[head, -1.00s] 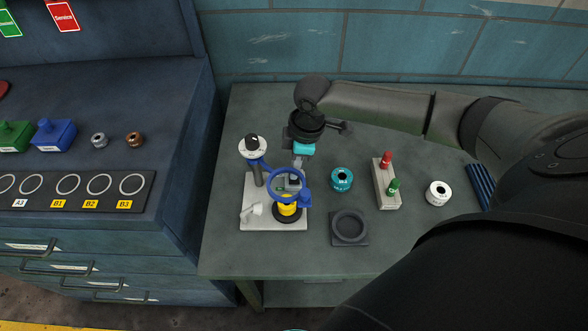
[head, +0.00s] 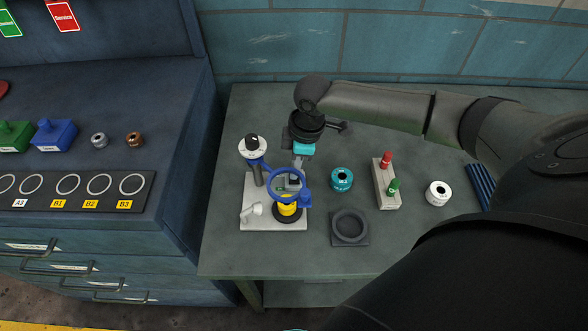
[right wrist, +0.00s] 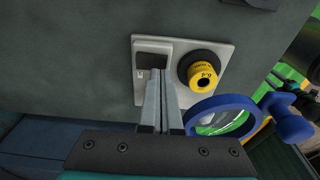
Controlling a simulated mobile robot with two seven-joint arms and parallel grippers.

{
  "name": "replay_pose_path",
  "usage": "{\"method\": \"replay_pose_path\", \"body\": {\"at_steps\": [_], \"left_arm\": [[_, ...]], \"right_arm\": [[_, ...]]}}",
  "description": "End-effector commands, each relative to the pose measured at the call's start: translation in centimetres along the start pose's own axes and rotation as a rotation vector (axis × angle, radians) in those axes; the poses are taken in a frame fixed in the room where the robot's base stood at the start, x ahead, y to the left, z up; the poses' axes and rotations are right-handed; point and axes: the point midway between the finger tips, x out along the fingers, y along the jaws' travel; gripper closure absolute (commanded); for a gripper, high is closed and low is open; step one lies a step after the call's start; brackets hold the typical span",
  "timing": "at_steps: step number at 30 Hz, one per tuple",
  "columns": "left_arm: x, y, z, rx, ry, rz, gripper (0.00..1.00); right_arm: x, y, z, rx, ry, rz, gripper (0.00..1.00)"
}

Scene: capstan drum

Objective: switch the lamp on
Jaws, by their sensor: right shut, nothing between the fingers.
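The lamp stand has a pale base plate (head: 262,222) near the table's left side. A post (head: 258,175) with a black knob on a white dial (head: 252,147) and a blue ring (head: 271,183) rise from it. A small white lever (head: 252,210) is at its front left. My right gripper (head: 297,178) is shut and empty, pointing down behind the ring. In the right wrist view its fingertips (right wrist: 160,73) overlap the lower part of a dark rectangular panel (right wrist: 152,59) on the plate; I cannot tell whether they touch. My left gripper is out of view.
A yellow drum (head: 287,209) sits on the plate under the ring. To the right are a teal drum (head: 342,179), a dark round holder (head: 349,228), a block with red and green knobs (head: 387,190) and a white drum (head: 438,193). The table's front strip is clear.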

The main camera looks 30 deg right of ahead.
Motion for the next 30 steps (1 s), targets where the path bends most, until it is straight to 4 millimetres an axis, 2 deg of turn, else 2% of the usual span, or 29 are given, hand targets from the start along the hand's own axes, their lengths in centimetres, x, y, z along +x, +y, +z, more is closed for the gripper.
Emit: {"method": "replay_pose_path", "body": {"at_steps": [30], "left_arm": [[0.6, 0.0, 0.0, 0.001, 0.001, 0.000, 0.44]], "right_arm": [[1.3, 0.0, 0.2, 0.000, 0.000, -0.001, 1.00]]}}
